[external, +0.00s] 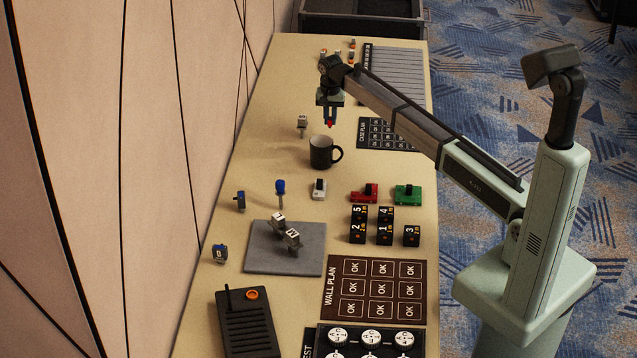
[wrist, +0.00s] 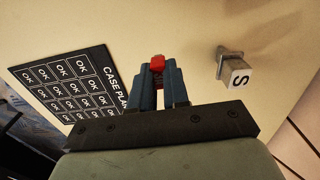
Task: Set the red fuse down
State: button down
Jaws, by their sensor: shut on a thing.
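The red fuse (wrist: 157,63) is a small red piece held between the fingertips of my gripper (wrist: 158,80) in the wrist view. My gripper (external: 329,118) is shut on it and points down in the external view, where the red tip (external: 330,124) shows below the fingers. The fuse is above the tan table (external: 290,90), just behind and above a dark mug (external: 321,152). Most of the fuse is hidden between the fingers.
A grey piece marked S (wrist: 237,76) stands near the gripper. The CASE PLAN card (external: 388,133) lies to the right. Red (external: 364,193) and green (external: 408,195) blocks, black numbered cubes (external: 385,232) and a grey mat (external: 262,260) lie nearer the camera. Bare table lies left of the mug.

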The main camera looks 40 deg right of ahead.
aim_at(330, 119)
jog(key=shift+f, duration=3.6)
jog(key=shift+f, duration=0.1)
jog(key=c, duration=1.1)
grip_release()
notch_tip(330, 119, up, 12)
jog(key=shift+r, duration=0.15)
